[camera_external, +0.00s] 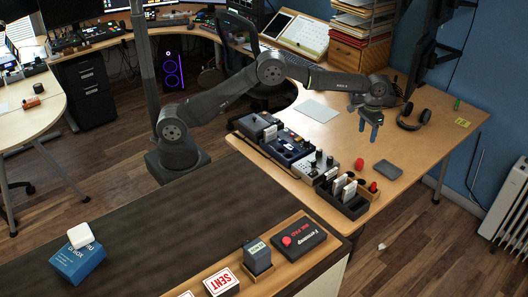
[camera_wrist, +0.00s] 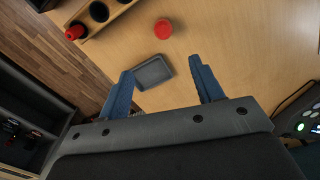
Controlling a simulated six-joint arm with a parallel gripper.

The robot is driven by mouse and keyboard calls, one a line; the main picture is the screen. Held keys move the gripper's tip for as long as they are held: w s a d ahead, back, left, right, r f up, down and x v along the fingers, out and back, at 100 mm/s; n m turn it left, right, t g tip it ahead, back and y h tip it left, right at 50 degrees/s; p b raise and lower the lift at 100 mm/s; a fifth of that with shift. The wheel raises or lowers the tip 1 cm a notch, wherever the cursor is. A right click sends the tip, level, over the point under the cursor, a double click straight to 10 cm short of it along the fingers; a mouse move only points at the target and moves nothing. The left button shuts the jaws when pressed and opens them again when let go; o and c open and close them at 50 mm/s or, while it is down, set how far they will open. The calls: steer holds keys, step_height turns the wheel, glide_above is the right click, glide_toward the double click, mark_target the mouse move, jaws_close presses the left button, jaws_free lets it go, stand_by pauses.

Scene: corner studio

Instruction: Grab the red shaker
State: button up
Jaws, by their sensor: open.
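A small red round object, likely the red shaker (camera_external: 359,164), stands on the wooden desk; from above it shows as a red disc in the wrist view (camera_wrist: 163,28). A second red piece (camera_external: 374,187) sits at the wooden rack, also at the upper left of the wrist view (camera_wrist: 75,32). My gripper (camera_external: 370,131) points down above the desk, open, with its blue fingers apart and nothing between them. In the wrist view the red disc lies beyond the fingertips (camera_wrist: 161,70), apart from them.
A dark grey flat tray (camera_external: 388,170) lies beside the red object; in the wrist view it (camera_wrist: 152,73) shows between the fingers. A wooden rack (camera_wrist: 115,14) with round holes stands near the desk edge. Headphones (camera_external: 413,118) lie at the back right. Audio devices (camera_external: 290,147) line the left edge.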

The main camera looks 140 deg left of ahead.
mark_target(360, 160)
step_height(360, 160, down, 12)
steer(key=shift+r, duration=0.15)
steer(key=shift+s+a+f, duration=0.1)
steer(key=shift+s+f, duration=0.1)
steer(key=shift+f, duration=1.15)
steer(key=shift+s+f, duration=0.15)
steer(key=shift+f, duration=1.2)
steer(key=shift+c, duration=0.2)
steer(key=c, duration=1)
